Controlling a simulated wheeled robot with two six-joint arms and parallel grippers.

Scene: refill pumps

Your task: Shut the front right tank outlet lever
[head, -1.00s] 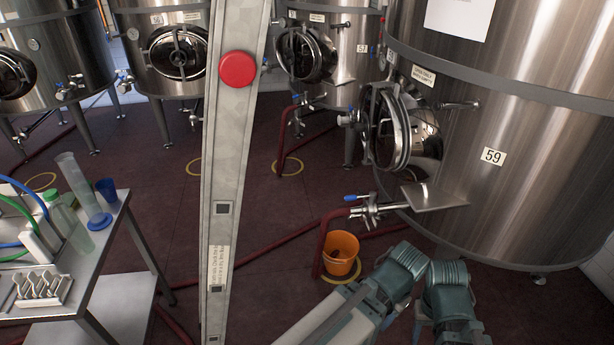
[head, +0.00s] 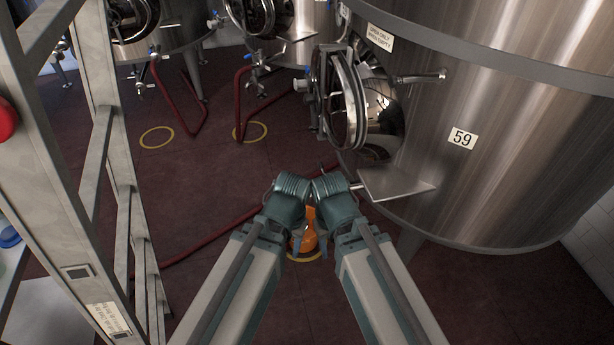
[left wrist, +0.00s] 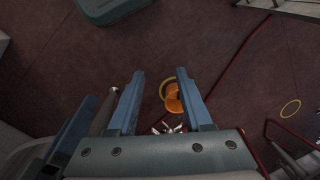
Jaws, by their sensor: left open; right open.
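The front right tank (head: 520,160) is the large steel one labelled 59, with its round manway door standing open. In the head view my wrists hide its outlet and lever. In the left wrist view a small metal fitting (left wrist: 168,129) shows low between my fingers, perhaps part of the outlet; I cannot make out the lever or its position. My left gripper (left wrist: 160,75) is open and empty, its two blue fingers apart above the floor. My right gripper (head: 325,245) is open beside it, mostly hidden behind its wrist.
An orange bucket (head: 309,238) stands on the floor below my wrists, partly hidden. A steel plate (head: 398,182) juts from the tank beside my right wrist. A grey ladder (head: 100,160) stands at left. A red hose (head: 205,242) crosses the floor; other tanks stand behind.

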